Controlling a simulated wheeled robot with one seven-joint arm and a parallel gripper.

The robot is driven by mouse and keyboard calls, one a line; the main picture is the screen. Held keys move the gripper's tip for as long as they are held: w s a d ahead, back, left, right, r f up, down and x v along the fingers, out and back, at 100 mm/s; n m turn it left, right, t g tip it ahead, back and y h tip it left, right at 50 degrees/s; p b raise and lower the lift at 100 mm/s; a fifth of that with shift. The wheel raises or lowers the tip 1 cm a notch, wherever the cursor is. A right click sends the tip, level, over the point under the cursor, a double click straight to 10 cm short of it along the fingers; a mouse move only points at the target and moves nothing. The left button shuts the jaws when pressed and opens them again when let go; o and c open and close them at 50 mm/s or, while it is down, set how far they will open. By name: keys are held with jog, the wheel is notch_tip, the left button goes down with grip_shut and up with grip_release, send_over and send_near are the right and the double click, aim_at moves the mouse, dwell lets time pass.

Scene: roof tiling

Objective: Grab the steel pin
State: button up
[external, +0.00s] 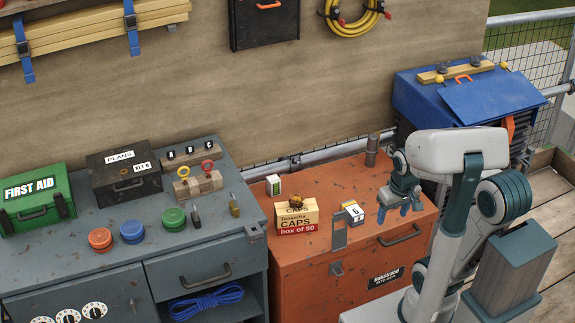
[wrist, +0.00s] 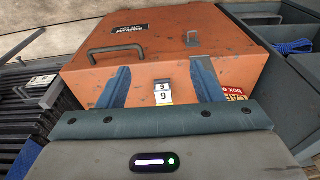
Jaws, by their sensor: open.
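A grey upright cylinder (external: 372,149), which looks like the steel pin, stands at the back edge of the orange chest (external: 300,262) in the external view. I cannot make it out in the wrist view. My gripper (external: 393,211) hangs over the right part of the chest top, in front of the cylinder and apart from it. Its blue fingers are spread with nothing between them. In the wrist view the open fingers (wrist: 162,78) point across the chest top (wrist: 150,55), with a small block marked 6 (wrist: 163,97) seen between them.
A box of caps (external: 297,215) and the block marked 6 (external: 352,212) stand on the chest, beside a metal hasp (external: 339,235). A grey bench (external: 130,260) with cases, coloured tins and padlocks is at left. A blue box (external: 470,100) stands behind my arm.

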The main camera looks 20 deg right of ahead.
jog(key=w+d+r+m+p, duration=0.2)
jog(key=w+d+r, duration=0.15)
jog(key=w, duration=0.55)
jog(key=m+t+h+p, duration=0.2)
jog(key=m+h+p, duration=0.1)
jog(key=m+p, duration=0.35)
send_over(369, 138)
jog(key=s+a, duration=0.3)
jog(key=shift+n, duration=0.25)
jog(key=x, duration=0.9)
jog(key=shift+s+a+f+p, duration=0.1)
jog(key=shift+s+a+p, duration=0.15)
jog(key=shift+s+p, duration=0.05)
jog(key=shift+s+x, duration=0.1)
jog(key=shift+x, duration=1.2)
jog(key=shift+s+x, duration=0.15)
jog(key=shift+x, duration=1.2)
jog(key=shift+d, duration=0.15)
jog(key=c, duration=1.3)
